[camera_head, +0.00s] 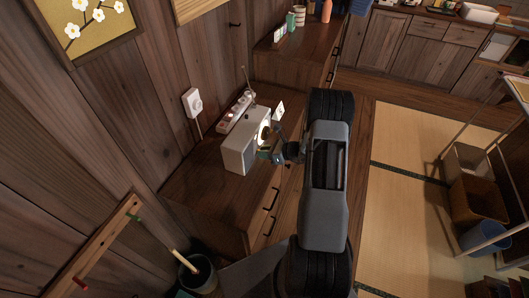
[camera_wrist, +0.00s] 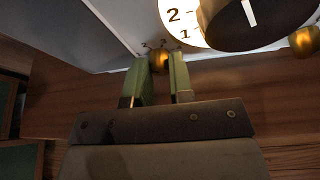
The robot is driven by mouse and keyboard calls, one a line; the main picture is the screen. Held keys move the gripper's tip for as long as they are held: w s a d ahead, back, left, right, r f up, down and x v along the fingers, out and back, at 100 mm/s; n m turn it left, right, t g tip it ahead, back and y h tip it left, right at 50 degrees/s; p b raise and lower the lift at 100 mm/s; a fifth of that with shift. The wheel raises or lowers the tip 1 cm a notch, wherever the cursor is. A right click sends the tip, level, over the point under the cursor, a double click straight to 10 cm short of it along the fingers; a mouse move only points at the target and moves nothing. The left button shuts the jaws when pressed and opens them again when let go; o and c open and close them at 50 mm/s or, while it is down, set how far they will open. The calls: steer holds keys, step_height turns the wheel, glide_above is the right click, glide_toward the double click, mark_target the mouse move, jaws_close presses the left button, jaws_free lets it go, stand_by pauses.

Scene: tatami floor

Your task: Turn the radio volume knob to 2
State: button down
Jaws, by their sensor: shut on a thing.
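The radio (camera_head: 236,156) is a pale box with an antenna, standing on a wooden cabinet. In the wrist view its face shows a small gold knob (camera_wrist: 158,61) with small numerals above it, a 2 and a 3 among them. My gripper (camera_wrist: 160,68) has its two green fingers on either side of this knob, shut on it. In the head view my gripper (camera_head: 274,156) is at the radio's front. Which way the gold knob points cannot be made out.
A large dark dial (camera_wrist: 242,22) with a white pointer and a lit scale sits above right of my fingers. A second gold knob (camera_wrist: 305,41) is further right. A power strip (camera_head: 236,111) lies behind the radio. Tatami floor (camera_head: 395,212) is open right of my arm.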

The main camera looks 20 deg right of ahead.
steer(key=shift+m+g+y, duration=0.5)
steer(key=shift+m, duration=0.5)
steer(key=c, duration=1)
jaws_free()
steer(key=shift+d, duration=0.15)
steer(key=v, duration=1.3)
steer(key=shift+s+d+b, duration=0.2)
steer(key=shift+d+b, duration=0.05)
steer(key=shift+b, duration=0.05)
